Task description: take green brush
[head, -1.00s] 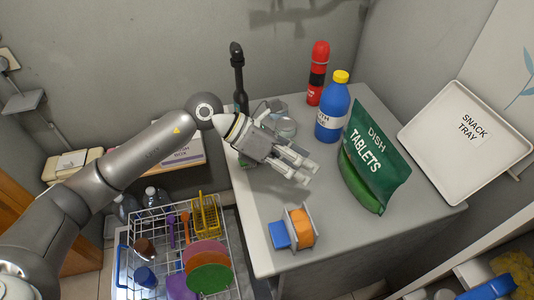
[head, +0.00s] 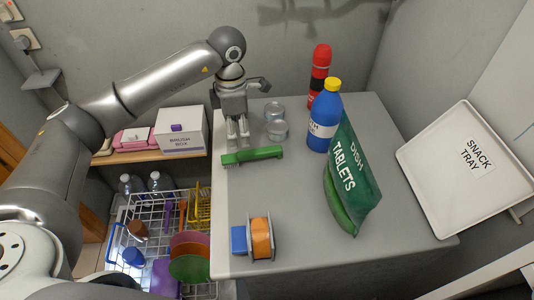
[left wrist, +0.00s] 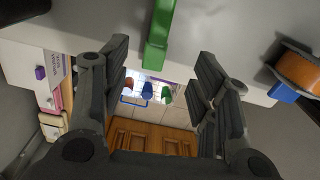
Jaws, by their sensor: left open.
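The green brush (head: 254,156) lies on the grey table top near its left edge, with its bristle end to the left. My left gripper (head: 238,143) points down at the table just behind the brush, with its fingertips close to the handle in the head view. I cannot tell whether they touch it. In the left wrist view the brush (left wrist: 160,35) shows at the top centre, beyond and between the two spread fingers of my left gripper (left wrist: 163,52). The gripper is open and empty. My right gripper is not in view.
A blue bottle (head: 323,122), a red bottle (head: 319,75) and a green dish tablets bag (head: 352,180) stand farther right. An orange spool (head: 261,238) is at the front. A dish rack (head: 196,205) sits lower left.

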